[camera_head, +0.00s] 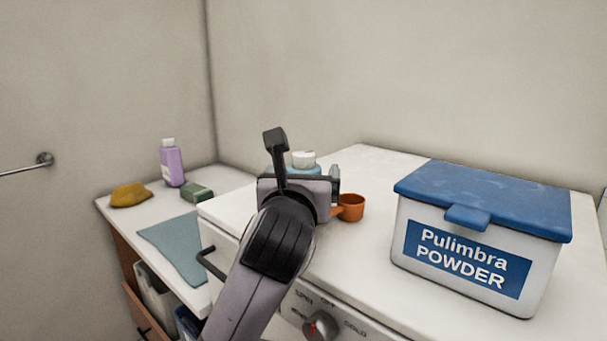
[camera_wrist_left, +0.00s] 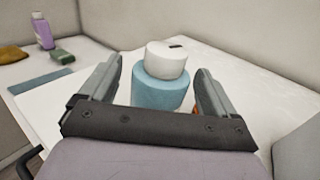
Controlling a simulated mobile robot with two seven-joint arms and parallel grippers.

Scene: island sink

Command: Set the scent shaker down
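The likely scent shaker is a light-blue round container with a white cap. In the left wrist view the shaker (camera_wrist_left: 160,90) stands upright between the two fingers of my left gripper (camera_wrist_left: 157,70), with a narrow gap at the left finger and little or none visible at the right. In the head view only the top of the shaker (camera_head: 303,159) shows behind my left gripper (camera_head: 306,172). The fingers are spread wide. The shaker appears to stand on the white appliance top (camera_head: 365,165); its base is hidden. My right gripper is in neither view.
A large blue-lidded powder box (camera_head: 480,235) stands right on the appliance. An orange scoop (camera_head: 351,208) lies just right of my gripper. The lower counter at left holds a purple bottle (camera_head: 172,165), green sponge (camera_head: 197,192), yellow cloth (camera_head: 130,195) and blue cloth (camera_head: 178,245).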

